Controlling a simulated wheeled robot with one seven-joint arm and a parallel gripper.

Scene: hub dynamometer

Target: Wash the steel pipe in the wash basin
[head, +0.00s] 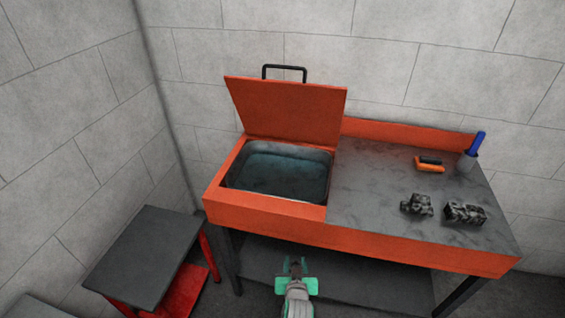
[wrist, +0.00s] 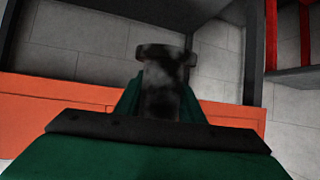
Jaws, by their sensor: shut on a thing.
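The steel pipe (wrist: 165,85), dark with blotchy grime and a wider end, is held between my gripper's green fingers in the wrist view. In the head view my gripper (head: 294,268) is at the bottom centre, in front of the bench and apart from it; the pipe is hard to make out there. The wash basin (head: 318,158) is a metal tub set in the left part of the orange bench. It holds dark bluish water, and its orange lid (head: 285,110) stands open behind it.
The grey bench top (head: 375,205) right of the basin carries two dark mottled blocks (head: 416,205) (head: 465,213), an orange-and-black brush-like item (head: 430,163) and a blue-handled item (head: 475,145). A low dark table (head: 145,255) with red legs stands at left. Block walls close the back and left.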

